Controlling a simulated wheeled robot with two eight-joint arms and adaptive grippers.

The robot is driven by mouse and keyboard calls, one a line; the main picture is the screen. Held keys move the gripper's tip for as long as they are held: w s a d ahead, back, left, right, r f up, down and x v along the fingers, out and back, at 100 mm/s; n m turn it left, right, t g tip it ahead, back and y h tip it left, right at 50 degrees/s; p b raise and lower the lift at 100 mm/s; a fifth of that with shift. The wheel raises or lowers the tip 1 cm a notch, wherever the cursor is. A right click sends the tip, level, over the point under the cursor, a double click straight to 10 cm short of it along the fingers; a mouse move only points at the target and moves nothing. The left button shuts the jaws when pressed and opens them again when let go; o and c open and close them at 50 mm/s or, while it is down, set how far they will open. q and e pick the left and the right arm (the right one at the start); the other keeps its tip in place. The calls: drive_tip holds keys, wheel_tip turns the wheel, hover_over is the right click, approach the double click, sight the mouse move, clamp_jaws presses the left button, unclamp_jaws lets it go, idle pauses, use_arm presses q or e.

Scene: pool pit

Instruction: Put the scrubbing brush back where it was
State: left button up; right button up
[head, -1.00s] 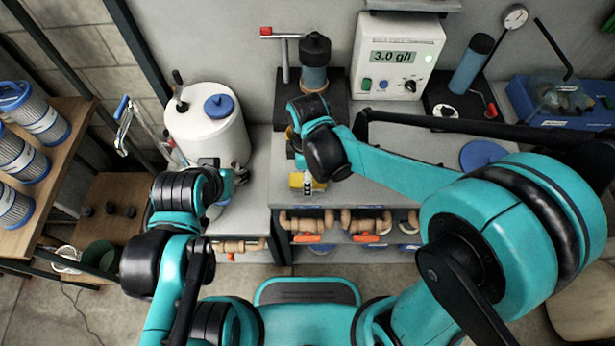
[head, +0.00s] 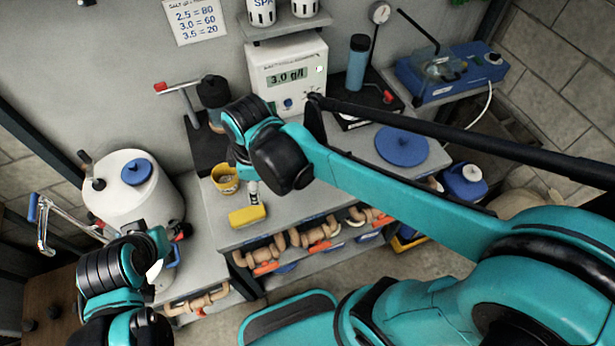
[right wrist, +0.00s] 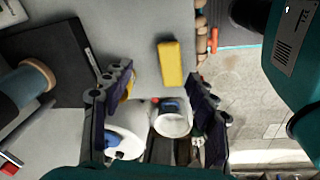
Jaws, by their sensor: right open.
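A yellow block (head: 247,215) lies on the grey bench near its front edge. It also shows in the right wrist view (right wrist: 171,63), beyond the fingertips. It may be the scrubbing brush or a sponge; I cannot tell which. My right gripper (right wrist: 155,90) is open and nothing shows held between its fingers.
A yellow cup (head: 225,180) stands behind the block. The white tank (head: 132,200) with a blue lid is at the left. A meter (head: 287,75) reading 3.0 g/l stands at the back. A blue disc (head: 402,146) lies to the right. Valves and pipes (head: 318,232) sit below the bench top.

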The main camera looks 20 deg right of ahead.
drive_tip(key=s+d+m+t, duration=0.2)
drive_tip(key=d+m, duration=0.4)
drive_tip(key=m, duration=0.1)
drive_tip(key=s+d+r+m+t, duration=0.1)
drive_tip(key=s+d+m+t, duration=0.2)
drive_tip(key=d+m, duration=0.3)
drive_tip(key=shift+d+r+m+t+h, duration=0.15)
drive_tip(key=shift+d+m+t+h, duration=0.2)
drive_tip(key=shift+d, duration=0.2)
